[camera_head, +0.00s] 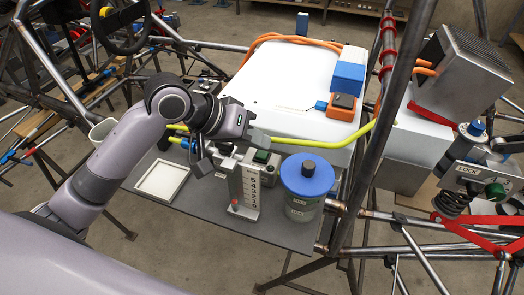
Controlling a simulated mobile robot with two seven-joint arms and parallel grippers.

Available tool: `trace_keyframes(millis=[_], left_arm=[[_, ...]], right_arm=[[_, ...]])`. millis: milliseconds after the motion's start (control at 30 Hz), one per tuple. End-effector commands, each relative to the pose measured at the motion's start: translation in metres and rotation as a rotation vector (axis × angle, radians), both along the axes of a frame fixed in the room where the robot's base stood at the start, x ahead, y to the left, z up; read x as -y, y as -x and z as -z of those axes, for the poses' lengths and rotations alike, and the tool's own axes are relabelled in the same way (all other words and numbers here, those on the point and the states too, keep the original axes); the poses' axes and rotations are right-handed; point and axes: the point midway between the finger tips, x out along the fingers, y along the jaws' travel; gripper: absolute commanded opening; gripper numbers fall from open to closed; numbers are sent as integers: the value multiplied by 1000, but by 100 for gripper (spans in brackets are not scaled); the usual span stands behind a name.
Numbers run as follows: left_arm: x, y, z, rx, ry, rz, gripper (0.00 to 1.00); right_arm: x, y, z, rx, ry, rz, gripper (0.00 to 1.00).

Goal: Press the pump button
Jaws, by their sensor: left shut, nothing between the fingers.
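What looks like the pump button is a green button (261,156) on top of a small grey unit (262,169) on the dark shelf, behind an upright numbered gauge (247,190). My left gripper (264,139) comes in from the left and is shut and empty. Its fingertips appear just above and behind the green button in the picture. I cannot tell whether they touch anything, and the gap in depth is unclear. My right gripper is not in view.
A jar with a blue lid (307,175) stands close to the right of the gauge. A white tray (162,181) lies to the left. A white box (285,80), a yellow hose (330,143) and chassis tubes (372,130) crowd the back and right. Another green button (494,190) sits far right.

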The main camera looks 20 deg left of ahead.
Motion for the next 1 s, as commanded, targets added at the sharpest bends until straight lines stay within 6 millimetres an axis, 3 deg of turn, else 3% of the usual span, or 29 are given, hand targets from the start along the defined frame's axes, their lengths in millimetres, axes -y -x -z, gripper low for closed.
trace_keyframes(millis=[367, 800, 1000], left_arm=[[0, 0, -4, 2, 1, 0, 0], [0, -1, -46, 4, 1, -1, 0], [0, 0, -52, 1, 1, 1, 0]], right_arm=[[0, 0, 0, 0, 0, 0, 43], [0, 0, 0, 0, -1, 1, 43], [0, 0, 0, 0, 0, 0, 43]])
